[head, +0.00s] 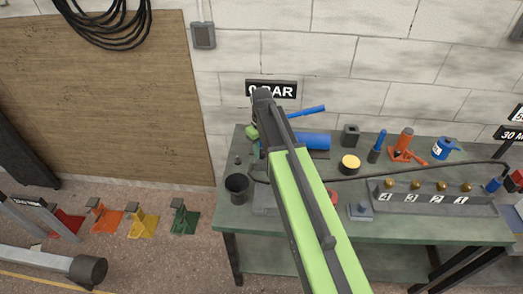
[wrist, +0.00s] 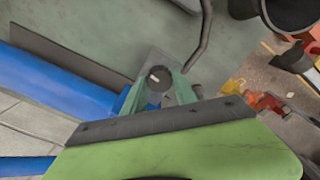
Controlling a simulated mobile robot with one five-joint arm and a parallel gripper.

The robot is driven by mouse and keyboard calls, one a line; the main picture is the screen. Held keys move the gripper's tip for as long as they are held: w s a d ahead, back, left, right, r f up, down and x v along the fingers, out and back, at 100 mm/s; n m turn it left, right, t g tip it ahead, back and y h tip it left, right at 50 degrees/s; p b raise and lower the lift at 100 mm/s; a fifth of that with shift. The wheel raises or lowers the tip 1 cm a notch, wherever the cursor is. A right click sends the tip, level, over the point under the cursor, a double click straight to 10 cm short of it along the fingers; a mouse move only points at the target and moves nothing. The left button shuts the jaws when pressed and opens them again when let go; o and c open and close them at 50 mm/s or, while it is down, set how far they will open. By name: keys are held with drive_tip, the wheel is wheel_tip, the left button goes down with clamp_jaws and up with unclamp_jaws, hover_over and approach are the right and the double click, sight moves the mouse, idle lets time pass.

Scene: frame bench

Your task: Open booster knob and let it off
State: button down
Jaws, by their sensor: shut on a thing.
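The booster knob (wrist: 160,75) is a dark round knob with a short white mark, seen in the wrist view. My gripper (wrist: 159,88) has its two green fingers on either side of the knob and is shut on it. The blue cylinder (wrist: 60,80) lies beside the knob; it also shows in the head view (head: 313,141) with a raised blue handle (head: 306,112). A sign reading "0 BAR" (head: 285,90) stands behind it, partly covered by my arm. In the head view my arm hides the knob.
The green bench (head: 330,222) also holds a dark cup (head: 237,188), a yellow-topped round can (head: 350,162), an orange jack (head: 403,147) and a numbered block with brass knobs (head: 430,205). A dark hose runs across the bench. Coloured stands are on the floor at left.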

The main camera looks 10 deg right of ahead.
sight(262, 152)
drive_tip(key=c, duration=1)
unclamp_jaws()
wheel_tip(262, 152, up, 17)
drive_tip(key=p, duration=1.7)
drive_tip(key=shift+r, duration=0.2)
